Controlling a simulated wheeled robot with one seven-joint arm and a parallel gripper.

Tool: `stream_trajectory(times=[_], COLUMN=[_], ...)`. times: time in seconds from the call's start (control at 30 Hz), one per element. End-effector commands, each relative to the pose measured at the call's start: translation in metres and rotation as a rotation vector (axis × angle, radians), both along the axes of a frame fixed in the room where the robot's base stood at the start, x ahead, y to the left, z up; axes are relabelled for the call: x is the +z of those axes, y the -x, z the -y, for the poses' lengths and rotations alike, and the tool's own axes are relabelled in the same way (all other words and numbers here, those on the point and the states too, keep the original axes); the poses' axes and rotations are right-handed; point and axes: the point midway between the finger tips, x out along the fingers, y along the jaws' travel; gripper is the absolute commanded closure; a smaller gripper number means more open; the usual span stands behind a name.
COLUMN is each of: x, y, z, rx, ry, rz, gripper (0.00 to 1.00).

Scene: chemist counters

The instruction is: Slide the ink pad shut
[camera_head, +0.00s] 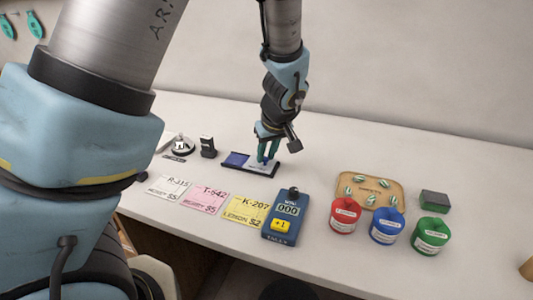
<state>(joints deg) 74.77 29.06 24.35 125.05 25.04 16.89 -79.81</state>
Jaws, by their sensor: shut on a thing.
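The ink pad (236,160) lies on the white counter, a dark shallow case with blue-violet inking surface bare at its left end. A pale sliding lid (257,167) covers part of the right end, which is partly hidden by my fingers. My gripper (267,161) points down over the right part of the ink pad, with its green fingers shut at the lid. The small part between the fingertips is hidden, but it appears to belong to the lid.
A bell (183,146) and a black stamp (208,147) stand left of the pad. In front lie white (170,186), pink (205,194) and yellow (246,210) cards and a blue counter device (285,216). A wooden tray (345,180) and red, blue and green tubs stand right.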

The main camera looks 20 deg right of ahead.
Motion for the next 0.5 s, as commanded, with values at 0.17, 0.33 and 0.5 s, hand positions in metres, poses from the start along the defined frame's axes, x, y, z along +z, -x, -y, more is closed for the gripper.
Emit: stream_trajectory(times=[0.17, 0.33, 0.5], x=[0.0001, 0.0002, 0.0002], y=[0.0, 0.0001, 0.0001], z=[0.0, 0.0, 0.0], rx=[0.0, 0.0, 0.0], ry=[0.0, 0.0, 0.0], rz=[0.0, 0.0, 0.0], gripper=[0.99, 1.0, 1.0])
